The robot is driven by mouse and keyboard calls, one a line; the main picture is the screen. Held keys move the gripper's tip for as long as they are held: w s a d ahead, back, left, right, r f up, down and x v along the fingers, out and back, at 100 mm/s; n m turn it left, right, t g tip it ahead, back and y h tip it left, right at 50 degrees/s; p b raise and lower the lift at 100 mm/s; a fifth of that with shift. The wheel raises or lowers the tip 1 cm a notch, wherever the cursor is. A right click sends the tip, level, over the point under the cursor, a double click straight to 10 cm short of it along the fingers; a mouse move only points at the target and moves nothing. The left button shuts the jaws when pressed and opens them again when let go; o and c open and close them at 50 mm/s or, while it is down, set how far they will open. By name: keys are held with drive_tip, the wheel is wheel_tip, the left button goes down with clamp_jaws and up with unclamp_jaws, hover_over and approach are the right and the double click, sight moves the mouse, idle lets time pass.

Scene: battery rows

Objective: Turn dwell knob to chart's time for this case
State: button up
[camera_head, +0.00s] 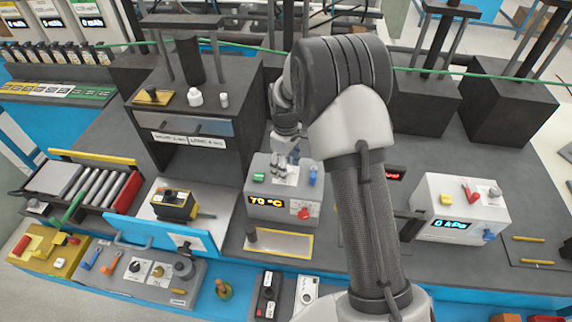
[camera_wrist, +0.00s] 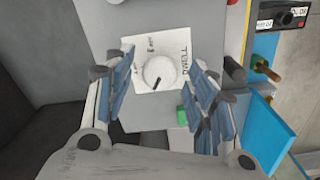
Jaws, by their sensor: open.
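The dwell knob (camera_wrist: 158,72) is a round white dial with a short dark pointer mark, on a white plate lettered DWELL (camera_wrist: 180,62). In the wrist view the mark points down and left in the picture. My gripper (camera_wrist: 152,76) is open, its blue-padded fingers on either side of the knob; I cannot tell whether they touch it. In the head view my gripper (camera_head: 290,157) is over the top of a grey control box (camera_head: 285,190) and hides the knob. The box's display (camera_head: 267,202) reads 70 °C. A black and yellow case (camera_head: 174,205) sits left of it. I cannot pick out a readable chart.
The grey box also carries a green button (camera_head: 258,177), a blue part (camera_head: 313,174) and a red knob (camera_head: 304,213). A white box with a kPa display (camera_head: 451,225) stands to the right. A dark press (camera_head: 205,125) stands behind left.

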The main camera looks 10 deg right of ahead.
wheel_tip(320, 180, up, 12)
idle(0.4)
idle(0.4)
